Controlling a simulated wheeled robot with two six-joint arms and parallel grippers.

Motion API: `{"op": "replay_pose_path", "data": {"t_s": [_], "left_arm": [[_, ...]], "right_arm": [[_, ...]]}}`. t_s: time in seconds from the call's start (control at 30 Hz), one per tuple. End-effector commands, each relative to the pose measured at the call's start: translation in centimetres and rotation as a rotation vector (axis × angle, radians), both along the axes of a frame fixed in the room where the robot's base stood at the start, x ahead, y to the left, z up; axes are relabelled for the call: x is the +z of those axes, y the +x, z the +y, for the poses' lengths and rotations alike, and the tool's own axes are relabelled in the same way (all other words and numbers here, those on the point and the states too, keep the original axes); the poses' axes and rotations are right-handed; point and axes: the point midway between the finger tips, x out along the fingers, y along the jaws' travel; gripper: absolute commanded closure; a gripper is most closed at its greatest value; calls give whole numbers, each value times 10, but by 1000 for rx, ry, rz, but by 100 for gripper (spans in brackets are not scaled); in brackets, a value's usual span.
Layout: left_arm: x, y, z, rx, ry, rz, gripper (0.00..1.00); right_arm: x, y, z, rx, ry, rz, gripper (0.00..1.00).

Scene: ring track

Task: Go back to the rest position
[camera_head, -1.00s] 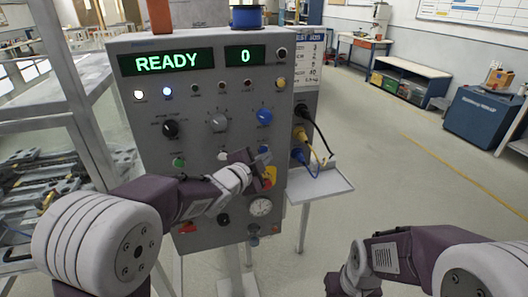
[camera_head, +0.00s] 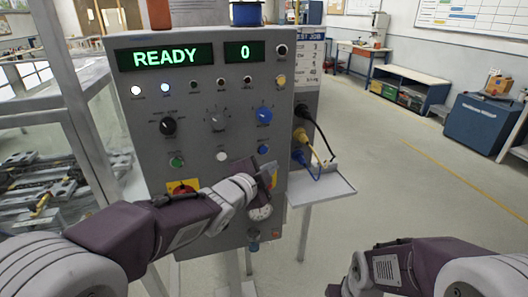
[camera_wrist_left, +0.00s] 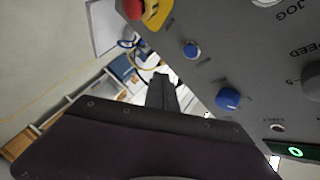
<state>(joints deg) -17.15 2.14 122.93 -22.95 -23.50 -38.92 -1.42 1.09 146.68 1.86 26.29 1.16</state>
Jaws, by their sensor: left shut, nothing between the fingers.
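The grey control panel (camera_head: 225,105) stands in front of me, with a lit READY display (camera_head: 165,57) and a display showing 0 (camera_head: 245,52). My left arm reaches across its lower left part. My left gripper (camera_head: 264,178) is shut and empty at the panel's lower right, in front of a yellow-backed control that it partly hides. In the left wrist view its dark fingers (camera_wrist_left: 160,90) are together, with the panel face beside them and blue knobs (camera_wrist_left: 228,98) to the right. I cannot tell whether they touch the panel.
A small shelf (camera_head: 325,188) juts from the panel's right side, under plugged black, yellow and blue cables (camera_head: 303,157). A metal frame rack (camera_head: 85,135) stands close at the left. Open floor (camera_head: 400,180) lies at the right, with a blue cabinet (camera_head: 483,125) beyond.

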Motion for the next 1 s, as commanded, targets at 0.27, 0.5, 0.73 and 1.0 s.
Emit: {"op": "replay_pose_path", "data": {"t_s": [0.27, 0.5, 0.73, 1.0], "left_arm": [[29, 8, 22, 47, -1, -1, 100], [-69, -70, 160, 561, -175, 636, 100], [-157, -209, 178, 1026, -402, 1194, 100], [-164, -244, 175, 1205, -487, 1325, 100]], "right_arm": [[29, 0, 0, 0, 0, 1, 70], [100, 0, 0, 0, 0, -1, 70], [100, 0, 0, 0, 0, 0, 70], [100, 0, 0, 0, 0, 0, 70]]}}
